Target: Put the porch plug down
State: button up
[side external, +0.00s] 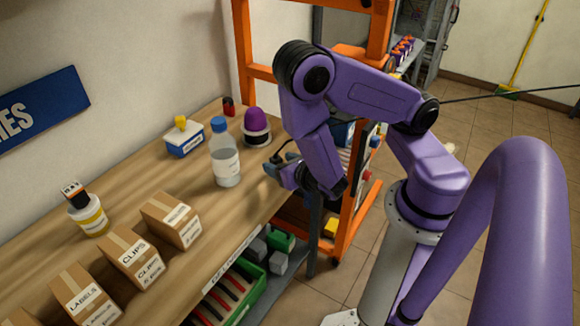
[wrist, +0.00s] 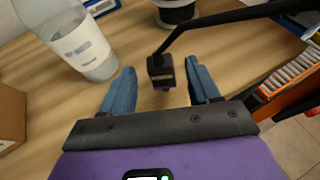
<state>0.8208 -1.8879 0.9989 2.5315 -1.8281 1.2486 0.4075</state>
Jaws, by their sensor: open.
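My gripper (wrist: 161,90) is open, with one blue finger on each side and gaps showing beside the piece. Whether it rests on the wood or hangs just above is hard to tell. In the side view my gripper (side external: 278,172) is low at the bench's right edge, and the piece is mostly hidden there.
On the wooden bench (side external: 170,215), a clear bottle (side external: 226,165) stands close left of my gripper. A purple dome on a white base (side external: 257,122) and a blue-white box (side external: 184,141) stand farther back. Cardboard boxes (side external: 134,257) line the front. An orange frame (side external: 350,225) stands right.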

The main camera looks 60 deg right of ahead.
jog(key=s+a+r+m+g+y, duration=0.2)
jog(key=s+r+m+g, duration=0.4)
jog(key=s+m, duration=0.3)
jog(key=s+a+r+m+g+y, duration=0.3)
jog(key=s+r+m+g, duration=0.3)
jog(key=s+r+m, duration=0.3)
jog(key=shift+s+a+m, duration=0.2)
jog(key=shift+a+m, duration=0.3)
jog(key=shift+a, duration=0.15)
jog(key=shift+r, duration=0.1)
dwell(0.8)
